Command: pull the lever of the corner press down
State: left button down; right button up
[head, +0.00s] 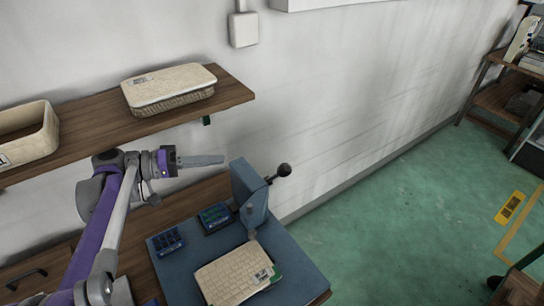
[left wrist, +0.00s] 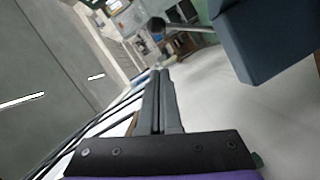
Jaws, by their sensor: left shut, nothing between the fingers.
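The corner press (head: 250,192) is a blue-grey column on a blue base at the bottom middle of the head view. Its lever ends in a black ball knob (head: 284,170), sticking out to the right and slightly up from the column. My left gripper (head: 222,160) is shut and empty, up and left of the column, apart from the lever. In the left wrist view its closed fingers (left wrist: 160,76) point toward the lever knob (left wrist: 157,25), with the press head (left wrist: 265,42) at the right. My right gripper is not in view.
A wooden shelf (head: 232,92) with a lidded basket (head: 170,88) and an open bin (head: 28,133) runs above and behind my left arm. The white wall stands behind; green floor lies right.

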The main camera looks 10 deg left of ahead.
pick_arm(q)
jog(key=shift+a+r, duration=0.1)
jog(key=shift+r, duration=0.15)
send_over(275, 176)
jog(key=s+a, duration=0.2)
jog(key=shift+s+f+p, duration=0.15)
jog(key=shift+f+p, duration=0.2)
jog(key=shift+f, duration=1.25)
